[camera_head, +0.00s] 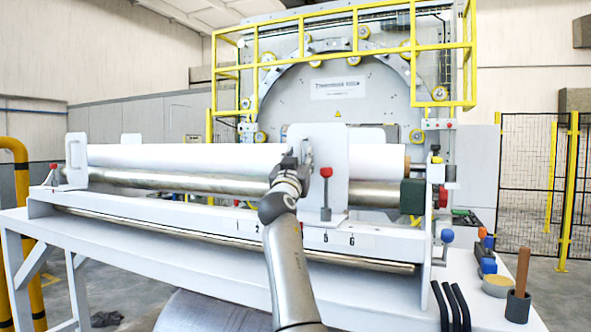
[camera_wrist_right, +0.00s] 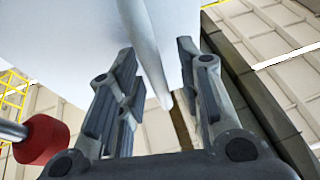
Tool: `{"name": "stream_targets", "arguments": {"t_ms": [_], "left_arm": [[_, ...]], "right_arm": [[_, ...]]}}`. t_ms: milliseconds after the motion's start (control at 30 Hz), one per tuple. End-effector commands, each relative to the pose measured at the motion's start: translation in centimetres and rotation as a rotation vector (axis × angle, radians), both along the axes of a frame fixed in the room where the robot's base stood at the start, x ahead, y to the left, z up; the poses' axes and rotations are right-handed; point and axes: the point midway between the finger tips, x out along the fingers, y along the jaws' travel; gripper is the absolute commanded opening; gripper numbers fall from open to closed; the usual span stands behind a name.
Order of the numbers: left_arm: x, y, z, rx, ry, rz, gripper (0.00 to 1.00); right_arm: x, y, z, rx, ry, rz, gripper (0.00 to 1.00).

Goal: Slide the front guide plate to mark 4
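The front guide plate (camera_head: 335,155) is a white upright plate by the white roll in the head view. Its lever with a red knob (camera_head: 326,172) stands in front, above mark 5 (camera_head: 325,237). Mark 6 (camera_head: 351,240) is to its right; marks 1 and 2 (camera_head: 257,228) are to the left. My arm hides the rail where marks 3 and 4 would be. My right gripper (camera_head: 291,160) is at the plate's left side. In the right wrist view, its open fingers (camera_wrist_right: 158,55) are on either side of the plate's edge (camera_wrist_right: 150,50), with gaps visible. My left gripper is out of view.
The white roll (camera_head: 190,157) lies above a metal roller (camera_head: 180,180). Another white plate (camera_head: 77,160) stands at the left end. Black hooked tools (camera_head: 450,305), a brown-handled tool in a holder (camera_head: 518,305) and a yellow-topped bowl (camera_head: 497,285) are at the right.

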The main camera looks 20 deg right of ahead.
Motion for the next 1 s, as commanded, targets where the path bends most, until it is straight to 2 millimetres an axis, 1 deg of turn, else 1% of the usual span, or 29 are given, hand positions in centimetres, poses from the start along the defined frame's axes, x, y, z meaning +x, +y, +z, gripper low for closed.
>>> {"name": "stream_targets", "arguments": {"t_ms": [267, 733, 900, 1000], "left_arm": [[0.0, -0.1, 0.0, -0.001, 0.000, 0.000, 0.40], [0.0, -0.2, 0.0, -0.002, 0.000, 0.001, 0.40], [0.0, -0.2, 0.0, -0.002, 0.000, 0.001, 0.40], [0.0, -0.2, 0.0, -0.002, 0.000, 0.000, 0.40]], "right_arm": [[-2.0, 1.7, -1.2, 0.002, -0.001, 0.003, 0.34], [-7.1, 5.6, -3.8, 0.001, 0.001, 0.002, 0.34], [-8.2, 6.4, -4.3, -0.001, 0.000, 0.002, 0.34], [-8.5, 6.6, -4.5, -0.001, 0.001, 0.001, 0.34]]}}
